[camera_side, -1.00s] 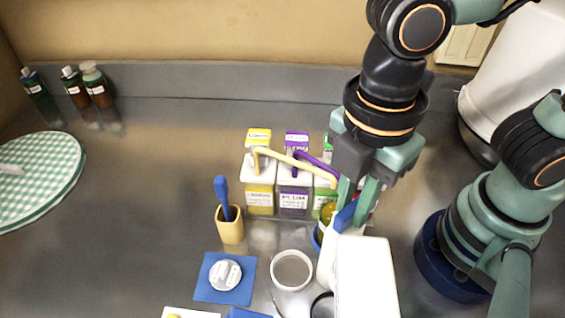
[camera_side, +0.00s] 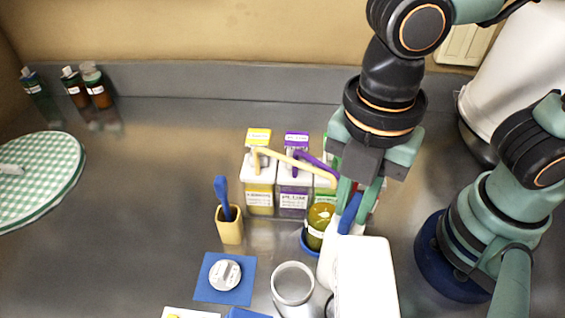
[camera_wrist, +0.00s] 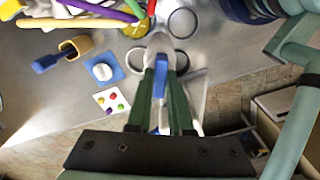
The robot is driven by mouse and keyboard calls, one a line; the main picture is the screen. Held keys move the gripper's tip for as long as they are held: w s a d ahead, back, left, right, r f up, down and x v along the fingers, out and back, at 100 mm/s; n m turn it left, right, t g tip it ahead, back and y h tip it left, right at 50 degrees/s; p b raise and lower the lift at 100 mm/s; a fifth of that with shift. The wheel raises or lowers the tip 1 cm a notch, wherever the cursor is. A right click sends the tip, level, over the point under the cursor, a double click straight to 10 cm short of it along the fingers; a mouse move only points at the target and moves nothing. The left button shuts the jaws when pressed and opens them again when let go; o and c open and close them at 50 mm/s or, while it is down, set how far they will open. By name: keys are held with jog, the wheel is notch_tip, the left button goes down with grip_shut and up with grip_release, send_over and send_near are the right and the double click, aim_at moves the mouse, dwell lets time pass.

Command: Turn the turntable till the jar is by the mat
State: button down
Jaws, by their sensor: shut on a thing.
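My gripper (camera_side: 354,208) is closed around an upright blue part (camera_side: 349,214) that rises beside a white body (camera_side: 329,262). The wrist view shows the same blue part (camera_wrist: 160,82) between my green fingers (camera_wrist: 160,62). An olive jar (camera_side: 318,227) with a pale label stands just left of my fingers, by a blue rim (camera_side: 308,244). The square blue mat (camera_side: 207,291) lies to the left, apart from the jar, with a white knobbed lid (camera_side: 226,272) on it. I cannot make out the turntable's full outline; my gripper and white things hide much there.
A white cup (camera_side: 293,284) stands between mat and white body. A large white container (camera_side: 366,280) is in front. A green checked disc (camera_side: 40,190) lies far left; the metal surface between is bare.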

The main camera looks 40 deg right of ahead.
jog(key=shift+r+n, duration=0.1)
jog(key=shift+n, duration=7)
jog(key=c, duration=0.8)
grip_release()
notch_tip(320, 180, up, 12)
jog(key=shift+w, duration=0.1)
